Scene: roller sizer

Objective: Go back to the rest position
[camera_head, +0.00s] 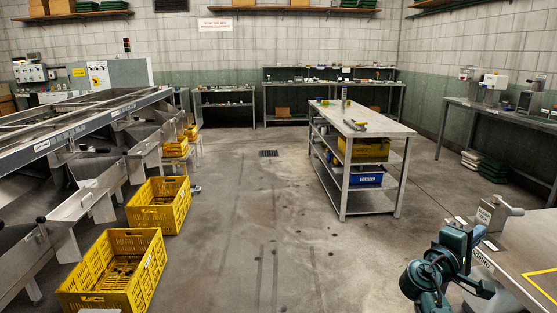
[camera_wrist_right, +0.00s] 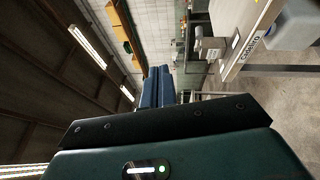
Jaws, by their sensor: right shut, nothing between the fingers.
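My right gripper (camera_wrist_right: 158,75) shows in the right wrist view as two blue fingers close together, with nothing between them. Its dark mount and green housing fill the bottom of that view. In the head view my right arm is folded at the lower right, beside the near edge of a metal bench (camera_head: 525,250). The gripper touches nothing that I can see. My left arm and gripper are not in view.
A yellow crate (camera_head: 148,262) and another yellow crate (camera_head: 180,196) stand along the sizer (camera_head: 80,125) on the left. A steel table (camera_head: 395,130) stands in the middle. The floor (camera_head: 270,230) between is clear. A clamp-like device (camera_head: 492,213) sits on the right bench.

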